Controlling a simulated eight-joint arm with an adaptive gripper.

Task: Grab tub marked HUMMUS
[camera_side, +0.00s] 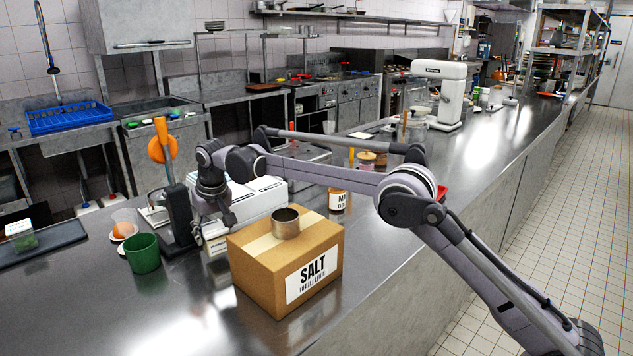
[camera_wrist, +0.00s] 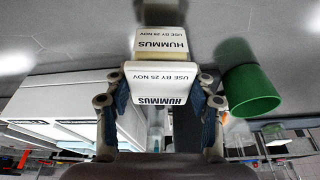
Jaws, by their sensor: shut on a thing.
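The tub marked HUMMUS (camera_wrist: 160,84) is pale, with a white label that also reads USE BY 25 NOV. In the wrist view it sits between the two fingers of my gripper (camera_wrist: 158,104), which is shut on it. The same wording shows on a second pale face just above it. In the side view my gripper (camera_side: 212,212) points down behind the salt box, and the tub (camera_side: 215,243) shows below it, partly hidden by the box. I cannot tell whether it touches the counter.
The cardboard SALT box (camera_side: 262,262) stands close in front, with a metal cup (camera_side: 286,223) on top. A dark stand with an orange part (camera_side: 162,148) and a green cup (camera_side: 143,252) are to the left. White boxes (camera_side: 255,196) stand behind.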

